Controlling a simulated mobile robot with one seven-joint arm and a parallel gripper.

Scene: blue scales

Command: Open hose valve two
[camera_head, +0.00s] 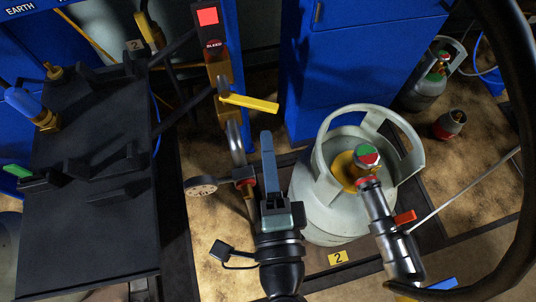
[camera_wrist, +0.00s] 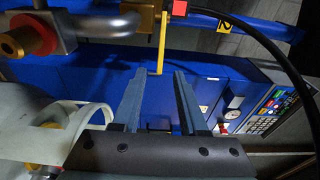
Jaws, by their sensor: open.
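A valve with a yellow lever (camera_head: 250,103) sits on a brass body below a label reading "BLEED" in the head view. The lever points right, nearly level. My gripper (camera_head: 267,137) is just below the lever's free end in that picture, its blue-grey fingers pointing toward it. In the wrist view my gripper (camera_wrist: 159,74) is open and empty. The yellow lever (camera_wrist: 160,42) hangs down there, its lower end in line with the gap between the fingertips. I cannot tell whether they touch. Which valve is hose valve two is not clearly marked.
A pale gas cylinder (camera_head: 320,218) stands right of my gripper, with a yellow "2" tag (camera_head: 338,258) before it. A silver hose coupling (camera_head: 384,222) with a red lever and a thick black hose (camera_head: 522,130) are at right. A black panel (camera_head: 95,240) fills the left.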

